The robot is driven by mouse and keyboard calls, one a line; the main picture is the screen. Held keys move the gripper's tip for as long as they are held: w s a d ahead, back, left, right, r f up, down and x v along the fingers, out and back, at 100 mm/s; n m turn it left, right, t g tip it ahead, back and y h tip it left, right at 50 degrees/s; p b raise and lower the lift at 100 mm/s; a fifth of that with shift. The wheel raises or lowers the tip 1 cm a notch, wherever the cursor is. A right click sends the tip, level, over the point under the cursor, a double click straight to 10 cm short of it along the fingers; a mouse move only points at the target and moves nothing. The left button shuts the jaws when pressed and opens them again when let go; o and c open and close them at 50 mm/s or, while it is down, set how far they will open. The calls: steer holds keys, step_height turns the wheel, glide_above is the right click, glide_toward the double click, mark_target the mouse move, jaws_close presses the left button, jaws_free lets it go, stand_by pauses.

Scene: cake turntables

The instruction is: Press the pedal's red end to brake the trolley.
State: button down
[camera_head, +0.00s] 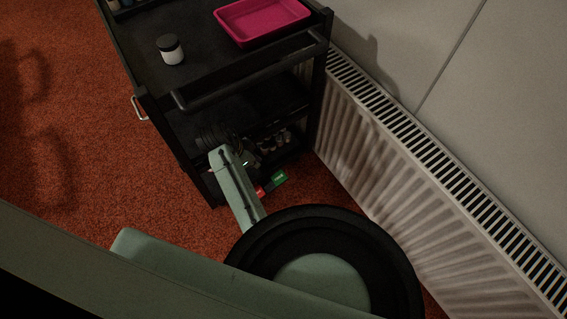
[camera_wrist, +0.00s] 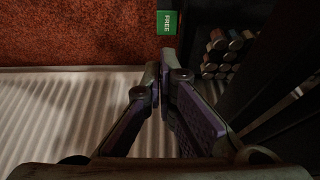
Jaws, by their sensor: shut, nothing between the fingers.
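The black trolley (camera_head: 180,90) stands beside the radiator. Its pedal shows low at the near side. The pedal's red end (camera_head: 260,191) is partly hidden by my arm. Its green end (camera_head: 279,177) lies just right of the red end. In the wrist view the green end (camera_wrist: 167,22) is at the top edge and reads FREE. The red end is not visible in the wrist view. My gripper (camera_wrist: 164,78) is shut and empty, its fingertips just below the green end in the picture. I cannot tell the gap in depth. In the head view my arm reaches down to the trolley's lower part.
A white ribbed radiator (camera_head: 390,175) runs along the wall on the right, close to my arm. A pink tray (camera_head: 262,17) and a dark-lidded jar (camera_head: 171,50) are on the trolley top. Several small bottles (camera_wrist: 222,55) stand low in the trolley. Orange carpet (camera_head: 75,120) is clear at left.

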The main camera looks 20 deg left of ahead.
steer(key=shift+w+r, duration=0.1)
steer(key=shift+w, duration=0.4)
steer(key=b, duration=0.2)
glide_toward(283, 177)
steer(key=x, duration=0.6)
steer(key=shift+s+a+f, duration=0.15)
steer(key=shift+s+f, duration=0.05)
steer(key=shift+f, duration=0.2)
steer(key=shift+w+d+f+g+y, duration=0.35)
steer(key=shift+w+f+g+y, duration=0.1)
steer(key=shift+g+y, duration=0.3)
steer(key=shift+w+d+f+g+y+b, duration=0.15)
steer(key=shift+f+g+y+b, duration=0.15)
steer(key=shift+g, duration=0.2)
steer(key=shift+w+d+f+g+y+b, duration=0.15)
steer(key=shift+f+g+y+b, duration=0.05)
steer(key=shift+f+g+y, duration=0.2)
steer(key=shift+r, duration=0.2)
